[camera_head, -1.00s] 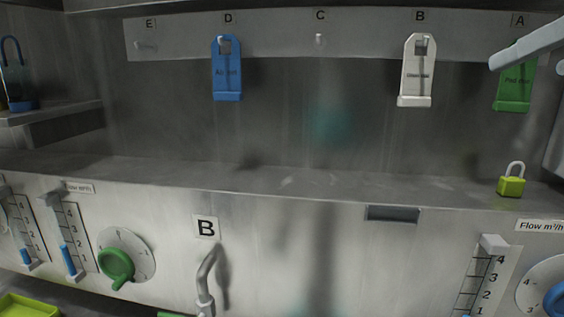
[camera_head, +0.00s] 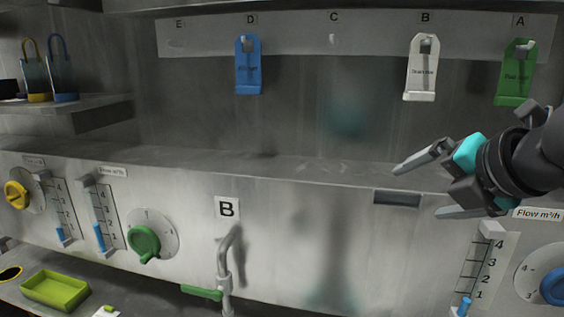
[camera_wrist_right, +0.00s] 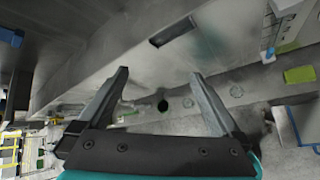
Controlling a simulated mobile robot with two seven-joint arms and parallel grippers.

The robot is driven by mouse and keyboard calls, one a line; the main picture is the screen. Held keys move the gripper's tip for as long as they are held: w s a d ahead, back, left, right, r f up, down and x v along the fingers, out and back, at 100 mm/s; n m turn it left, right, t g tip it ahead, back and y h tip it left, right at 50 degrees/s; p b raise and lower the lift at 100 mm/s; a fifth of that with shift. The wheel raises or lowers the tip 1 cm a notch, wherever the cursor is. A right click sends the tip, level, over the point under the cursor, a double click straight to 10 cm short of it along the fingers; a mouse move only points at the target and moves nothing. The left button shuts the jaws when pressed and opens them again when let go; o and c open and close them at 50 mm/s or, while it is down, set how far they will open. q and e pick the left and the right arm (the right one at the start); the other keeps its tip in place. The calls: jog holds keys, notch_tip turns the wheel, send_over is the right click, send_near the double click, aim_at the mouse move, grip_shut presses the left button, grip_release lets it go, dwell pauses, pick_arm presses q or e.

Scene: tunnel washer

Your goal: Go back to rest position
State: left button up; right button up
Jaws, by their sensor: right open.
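My right gripper (camera_head: 425,185) is open and empty at the right of the head view, in front of the panel near the dark slot (camera_head: 397,198). Its two fingers also show spread apart in the right wrist view (camera_wrist_right: 160,95), with nothing between them. My left gripper is not in view. Behind, a blue tag (camera_head: 248,65) hangs under D, a white tag (camera_head: 420,68) under B and a green tag (camera_head: 516,72) under A. The hooks under C and E hold no tag.
A blue padlock (camera_head: 62,80) and a yellow padlock (camera_head: 36,82) are on the left shelf. A tap (camera_head: 225,270) stands under label B. A green knob (camera_head: 144,243) and a yellow-green tray (camera_head: 56,290) are at the left. The middle ledge is clear.

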jog(key=s+a+f+m+g, duration=0.25)
jog(key=f+m, duration=0.35)
jog(key=f, duration=0.5)
jog(key=s+a+f+m+g, duration=0.1)
jog(key=s+a+f+m, duration=0.35)
jog(key=f, duration=0.75)
jog(key=s+d+f+m+g+h, duration=0.15)
jog(key=s+f+m+g, duration=0.25)
jog(key=s+f+m, duration=1.15)
notch_tip(320, 180, down, 35)
jog(key=s+b, duration=0.3)
jog(key=b, duration=1)
pick_arm(q)
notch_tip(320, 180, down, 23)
jog(key=b, duration=1)
pick_arm(e)
jog(key=s+d+f+g, duration=0.1)
jog(key=s+f, duration=0.6)
jog(key=f, duration=0.4)
jog(key=s+d+f+g, duration=0.1)
jog(key=s+f, duration=0.6)
jog(key=f, duration=0.5)
jog(key=shift+s+d+f+n, duration=0.3)
jog(key=shift+s+d+n, duration=0.1)
